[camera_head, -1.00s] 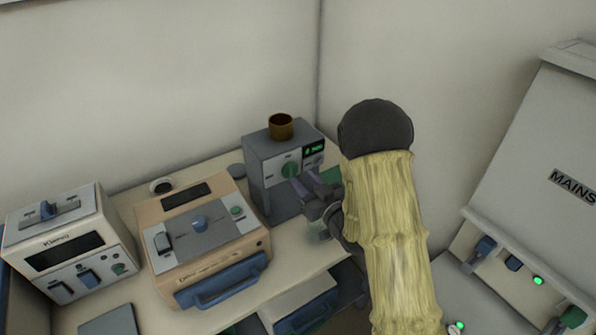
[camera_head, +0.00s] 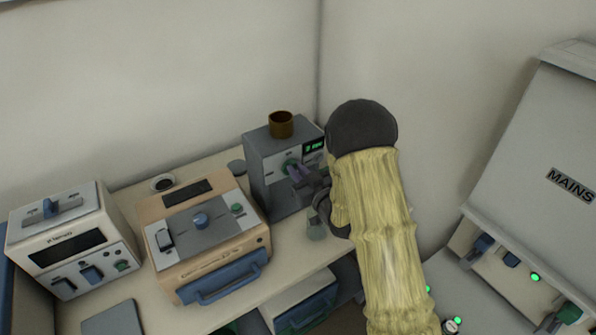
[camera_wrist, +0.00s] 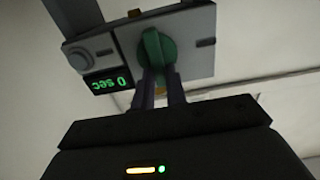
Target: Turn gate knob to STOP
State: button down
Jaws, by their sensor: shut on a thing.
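The gate knob (camera_head: 289,166) is the green knob on the front panel of the grey machine (camera_head: 266,172) at the back of the bench. In the wrist view the green knob (camera_wrist: 156,48) lies close in front of my fingers, its grip bar pointing roughly along them. My gripper (camera_head: 300,174) is shut on the knob; its two fingers (camera_wrist: 160,86) sit on either side of the bar's near end. The panel's display (camera_wrist: 108,84) reads "0 sec", upside down in the wrist view. The labels around the knob are not legible.
A brown cup (camera_head: 281,124) stands on top of the grey machine. A tan furnace (camera_head: 205,238) with a blue handle and a white unit (camera_head: 70,240) stand to the left. The MAINS cabinet (camera_head: 540,160) is at right.

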jog(key=shift+f+n+b, duration=0.2)
jog(key=shift+n+b, duration=0.3)
jog(key=shift+b, duration=0.3)
jog(key=n+b, duration=0.4)
jog(key=b, duration=0.3)
jog(key=a+f+n+b, duration=0.1)
jog(key=n+b, duration=0.4)
jog(key=b, duration=0.2)
jog(key=s+n+b, duration=0.1)
jog(key=n+b, duration=0.4)
jog(key=b, duration=0.2)
jog(key=shift+a+f+b, duration=0.15)
jog(key=shift+f+b, duration=0.2)
jog(key=n+b, duration=0.2)
jog(key=b, duration=0.1)
jog(key=shift+n, duration=0.4)
jog(key=shift+b, duration=0.35)
jog(key=shift+r, duration=0.1)
jog(key=c, duration=1.4)
grip_release()
jog(key=shift+c, duration=0.2)
